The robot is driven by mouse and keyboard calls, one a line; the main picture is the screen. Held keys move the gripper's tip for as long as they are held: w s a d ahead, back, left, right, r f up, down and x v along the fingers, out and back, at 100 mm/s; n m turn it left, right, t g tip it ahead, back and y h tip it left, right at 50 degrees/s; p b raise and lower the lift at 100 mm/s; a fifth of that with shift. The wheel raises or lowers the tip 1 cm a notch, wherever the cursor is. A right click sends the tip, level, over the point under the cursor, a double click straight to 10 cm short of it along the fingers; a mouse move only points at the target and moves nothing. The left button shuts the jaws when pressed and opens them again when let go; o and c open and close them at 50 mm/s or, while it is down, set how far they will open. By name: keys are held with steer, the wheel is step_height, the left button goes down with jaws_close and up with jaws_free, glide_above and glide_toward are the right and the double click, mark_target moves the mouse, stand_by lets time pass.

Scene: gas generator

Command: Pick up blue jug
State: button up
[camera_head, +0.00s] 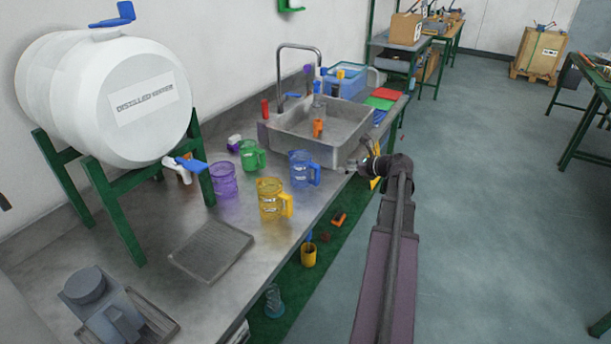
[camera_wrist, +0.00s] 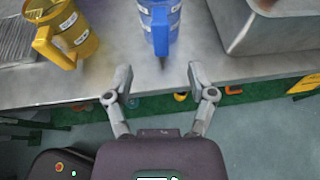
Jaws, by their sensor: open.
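The blue jug (camera_head: 301,170) stands upright on the metal counter, left of the sink, with its handle on the right side in the head view. In the wrist view the blue jug (camera_wrist: 157,18) is at the top centre, its handle pointing toward me. My gripper (camera_wrist: 157,78) is open and empty, with its fingers apart just short of the jug and above the counter's front edge. In the head view my arm reaches up along the counter's right side, and the fingertips are hard to make out near the sink's front edge.
A yellow jug (camera_head: 270,197) stands close to the left of the blue one. Green (camera_head: 250,155) and purple (camera_head: 223,179) jugs stand behind. The sink (camera_head: 320,130) is close on the right. A white barrel (camera_head: 105,95) on a green stand is further left.

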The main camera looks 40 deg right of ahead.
mark_target(319, 167)
stand_by(0.3)
steer(key=b+x, duration=0.3)
steer(key=x, duration=0.4)
steer(key=shift+w+f, duration=0.15)
steer(key=shift+w+a+f, duration=0.1)
steer(key=shift+w+f, duration=0.05)
steer(key=shift+w, duration=0.35)
steer(key=shift+b+x, duration=1.1)
steer(key=shift+x, duration=1.55)
steer(key=shift+a, duration=0.1)
steer(key=shift+s, duration=0.1)
steer(key=shift+c, duration=0.2)
jaws_close()
